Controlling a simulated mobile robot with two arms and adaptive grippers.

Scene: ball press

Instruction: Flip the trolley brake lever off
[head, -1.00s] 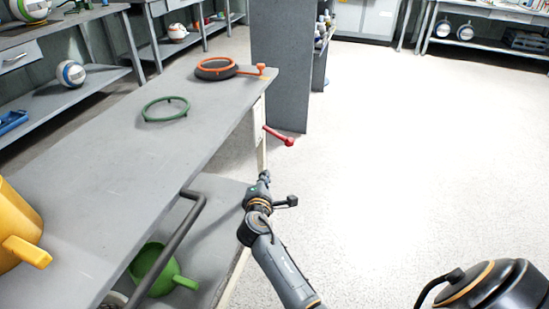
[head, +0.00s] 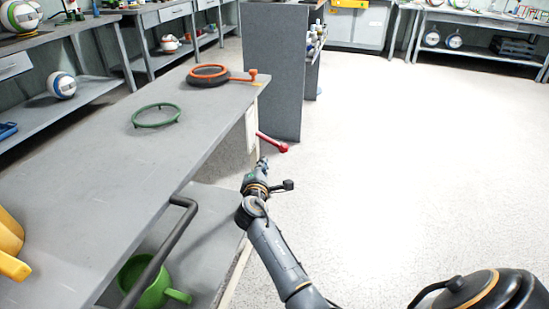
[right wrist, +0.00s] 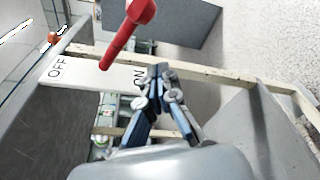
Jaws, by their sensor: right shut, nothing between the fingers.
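The red brake lever (head: 272,143) sticks out from the side of the grey trolley (head: 85,190), near its far end. In the right wrist view the lever (right wrist: 122,37) crosses a pale plate (right wrist: 85,72) marked OFF at left and ON at right. Its knob is at the top of that view. My right gripper (head: 263,163) is just below and in front of the lever. Its blue fingers (right wrist: 158,75) are shut and empty, over the ON end of the plate, apart from the lever in the picture. My left gripper is not in view.
The trolley's top carries a green ring (head: 156,116) and an orange ring on a dark disc (head: 209,76). A green mug (head: 145,280) is on the lower shelf. A grey partition (head: 270,70) stands beyond the lever. The floor at right is clear.

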